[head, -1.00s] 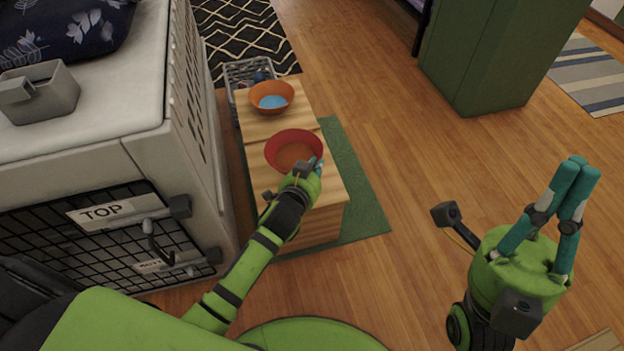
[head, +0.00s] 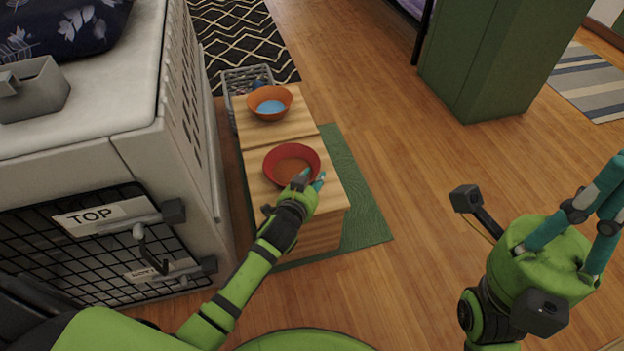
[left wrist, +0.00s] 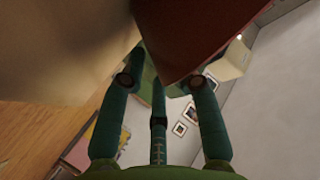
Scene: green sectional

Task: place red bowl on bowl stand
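The red bowl (head: 292,150) sits level, as far as I can see, over the near part of the wooden bowl stand (head: 324,205). Whether it rests fully on the stand is unclear. My left gripper (head: 312,178) is at the bowl's near right rim. In the left wrist view the red bowl (left wrist: 195,30) fills the top, close against my left gripper's fingers (left wrist: 158,70), and hides part of them. I cannot tell whether they grip the rim. My right gripper (head: 612,185) is at the right edge, away from the stand, its fingers close together and partly cut off.
An orange bowl (head: 285,107) with a blue inside stands on the far part of the stand. A grey crate (head: 238,78) is behind it. A large pet carrier (head: 110,145) stands close on the left. A green cabinet (head: 485,60) is at the back right. Wooden floor lies open to the right.

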